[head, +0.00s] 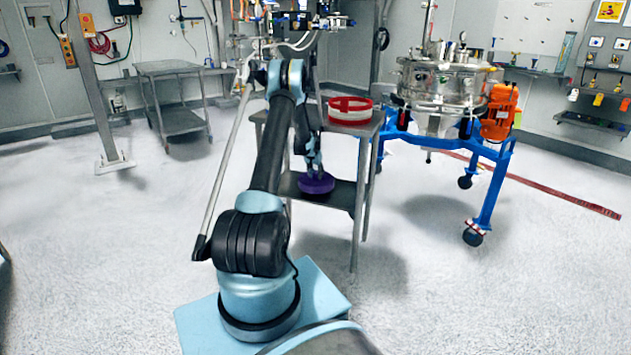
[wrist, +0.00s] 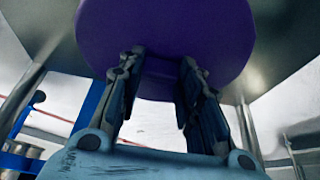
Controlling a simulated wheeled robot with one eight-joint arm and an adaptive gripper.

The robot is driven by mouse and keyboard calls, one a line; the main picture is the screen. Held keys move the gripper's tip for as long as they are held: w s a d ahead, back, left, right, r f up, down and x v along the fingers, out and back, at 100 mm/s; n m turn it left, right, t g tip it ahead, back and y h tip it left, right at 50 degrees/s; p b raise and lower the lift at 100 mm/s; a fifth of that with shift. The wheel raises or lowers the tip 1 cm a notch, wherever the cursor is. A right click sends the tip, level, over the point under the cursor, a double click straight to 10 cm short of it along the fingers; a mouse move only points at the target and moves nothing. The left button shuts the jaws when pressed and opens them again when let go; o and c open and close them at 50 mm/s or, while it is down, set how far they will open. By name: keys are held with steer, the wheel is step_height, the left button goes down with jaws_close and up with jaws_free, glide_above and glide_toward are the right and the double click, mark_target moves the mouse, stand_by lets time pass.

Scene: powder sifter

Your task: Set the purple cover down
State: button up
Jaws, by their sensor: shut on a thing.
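The purple cover (head: 316,183) is a flat round disc at the lower shelf of the grey cart in the head view. In the wrist view the purple cover (wrist: 165,35) fills the upper middle, with a grip part between the fingers. My gripper (head: 315,168) is shut on it from above. In the wrist view both fingers of my gripper (wrist: 160,78) close on the grip part. The lower shelf (head: 340,193) lies under or just behind the cover; I cannot tell whether the cover touches it.
A red ring-shaped part (head: 350,108) sits on the cart's top shelf (head: 362,127), above the cover. A steel sifter (head: 440,85) on a blue wheeled frame (head: 490,185) stands to the right. Another grey cart (head: 168,70) stands at the back left. The floor in front is clear.

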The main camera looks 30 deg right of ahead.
mark_target(316, 175)
steer(key=shift+w+d, duration=0.25)
steer(key=shift+d, duration=0.15)
steer(key=shift+a+f, duration=0.1)
steer(key=shift+f, duration=1.7)
steer(key=o, duration=1.1)
